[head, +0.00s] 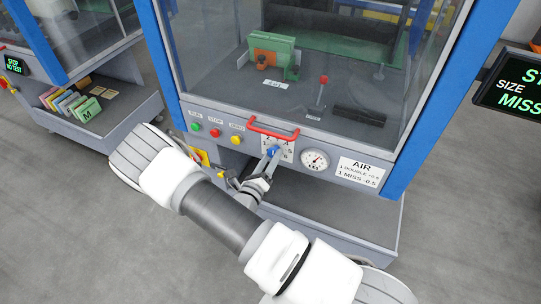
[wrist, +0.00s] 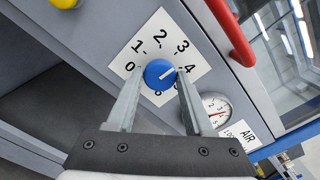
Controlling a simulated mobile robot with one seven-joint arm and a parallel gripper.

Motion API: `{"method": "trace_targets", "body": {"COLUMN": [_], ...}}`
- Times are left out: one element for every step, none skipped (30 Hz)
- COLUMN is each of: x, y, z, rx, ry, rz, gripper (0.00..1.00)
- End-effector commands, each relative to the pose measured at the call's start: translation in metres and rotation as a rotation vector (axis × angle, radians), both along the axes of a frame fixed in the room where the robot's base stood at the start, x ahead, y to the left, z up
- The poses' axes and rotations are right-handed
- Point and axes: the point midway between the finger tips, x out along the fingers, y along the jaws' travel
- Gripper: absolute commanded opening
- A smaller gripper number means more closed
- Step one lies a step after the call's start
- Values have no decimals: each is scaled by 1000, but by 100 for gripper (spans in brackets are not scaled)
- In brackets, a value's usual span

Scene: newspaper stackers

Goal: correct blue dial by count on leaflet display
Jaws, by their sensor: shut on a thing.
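The blue dial (wrist: 158,75) sits on a white plate (wrist: 147,45) numbered 0 to 4, with more digits partly hidden behind it and my finger. Its white pointer line points up-right, roughly between 3 and 4. My gripper (wrist: 158,84) has a finger on either side of the dial and is shut on it. In the head view the dial (head: 272,152) is at my gripper's tip, below the red handle. The display (head: 515,90) at the right edge is cut off and reads "ST", "SIZE", "MISS". A white sign (head: 360,173) reads "AIR", "1 DOUBLE +0.5", "1 MISS -0.5".
The red handle (head: 272,128) arches close above the dial. A round gauge (head: 315,160) is right of it. Green, red and yellow buttons (head: 215,133) are left. Another machine at left has a display (head: 14,64) reading "STOP NO TEST" and a shelf of booklets (head: 75,105).

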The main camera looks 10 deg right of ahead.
Motion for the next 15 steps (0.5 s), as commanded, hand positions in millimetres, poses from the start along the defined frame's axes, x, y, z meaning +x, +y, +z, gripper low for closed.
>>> {"method": "trace_targets", "body": {"x": [-1,-1,-1,-1,-1,-1,-1,-1,-1,-2,-2,-2,-2,-2,-2], "y": [0,0,0,0,0,0,0,0,0,0,0,0,0,0,0], "z": [0,0,-1,-1,-1,-1,-1,-1,-2,-2,-2,-2,-2,-2,-2], "rx": [-15,-23,-30,-37,-42,-47,-50,-52,-54,-56,-57,-57,-58,-58,-58], "ry": [14,20,26,31,35,39,40,42,45,46,46,47,48,48,48], "rz": [0,0,0,0,0,0,0,0,-1,-1,-1,-1,-1,-1,-1], "gripper": [0,0,0,0,0,0,0,0,0,0,0,0,0,0,0]}}
